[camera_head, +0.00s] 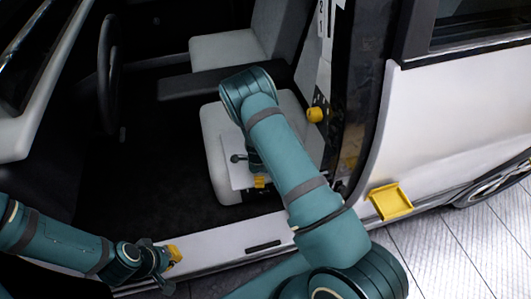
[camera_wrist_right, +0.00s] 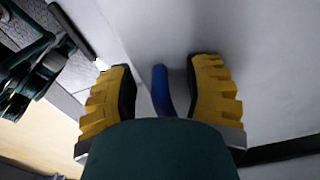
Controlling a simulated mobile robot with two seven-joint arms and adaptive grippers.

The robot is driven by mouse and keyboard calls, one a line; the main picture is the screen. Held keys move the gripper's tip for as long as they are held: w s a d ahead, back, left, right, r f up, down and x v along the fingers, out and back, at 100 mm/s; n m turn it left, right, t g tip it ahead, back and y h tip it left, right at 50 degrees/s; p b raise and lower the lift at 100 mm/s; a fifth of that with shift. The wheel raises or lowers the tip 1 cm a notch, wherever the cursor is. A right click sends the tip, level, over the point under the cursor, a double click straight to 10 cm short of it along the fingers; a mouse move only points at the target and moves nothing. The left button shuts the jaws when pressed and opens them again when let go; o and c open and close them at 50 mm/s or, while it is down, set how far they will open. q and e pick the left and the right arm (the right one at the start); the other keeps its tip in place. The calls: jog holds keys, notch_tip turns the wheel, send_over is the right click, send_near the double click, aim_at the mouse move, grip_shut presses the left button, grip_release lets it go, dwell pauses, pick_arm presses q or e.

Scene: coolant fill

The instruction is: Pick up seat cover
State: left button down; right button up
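A pale flat panel, which looks like the seat cover (camera_head: 232,174), lies on the light grey near seat (camera_head: 216,133) in the head view. My right arm hides much of it. My right gripper (camera_head: 259,182) is low over it. In the right wrist view, the yellow fingers of my right gripper (camera_wrist_right: 162,92) are apart. A blue curved bar or strap (camera_wrist_right: 162,92) lies between them, with gaps on both sides, above a pale surface. My left gripper (camera_head: 172,256) is by the door sill, away from the seat; its opening is unclear.
The white door sill (camera_head: 215,247) runs along the front of the opening. A steering wheel (camera_head: 109,68) is at the left, and a far seat (camera_head: 228,48) is behind a dark console. A yellow tray (camera_head: 390,201) is on the car's side at the right.

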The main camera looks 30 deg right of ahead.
grip_shut()
jog(key=shift+w+r, duration=0.1)
